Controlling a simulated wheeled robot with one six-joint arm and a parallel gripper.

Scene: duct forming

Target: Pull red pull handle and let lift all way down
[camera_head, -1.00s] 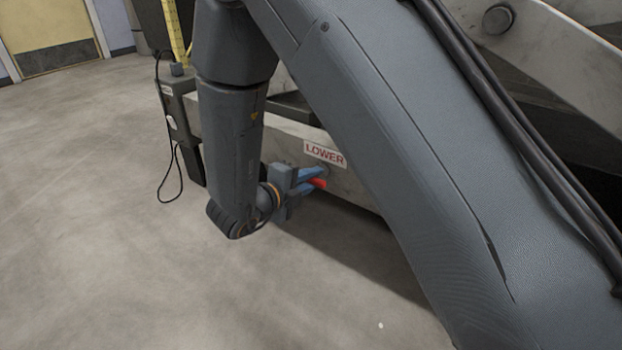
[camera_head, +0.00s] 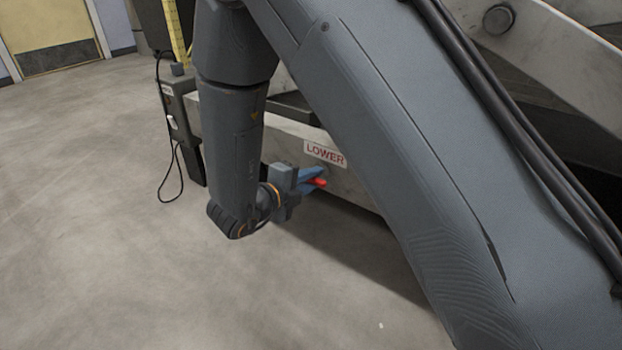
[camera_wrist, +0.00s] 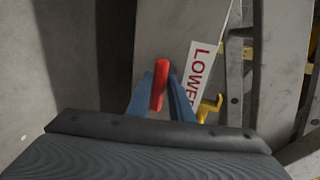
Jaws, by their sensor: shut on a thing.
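The red pull handle (camera_head: 320,182) sits below the LOWER label (camera_head: 325,153) on the side of the lift's base (camera_head: 360,187). My gripper (camera_head: 311,180) reaches it from the left with its blue fingers. In the wrist view the red handle (camera_wrist: 158,86) stands between the two blue fingertips of my gripper (camera_wrist: 160,95), which are shut on it. The LOWER label (camera_wrist: 197,80) is just right of the handle there. The handle's attachment to the base is hidden in the head view.
A grey box with a hanging black cable (camera_head: 172,165) stands left of the lift's base, by a yellow post (camera_head: 174,30). A yellow hook-like part (camera_wrist: 210,106) is right of the fingers in the wrist view. The floor (camera_head: 100,250) at left is clear.

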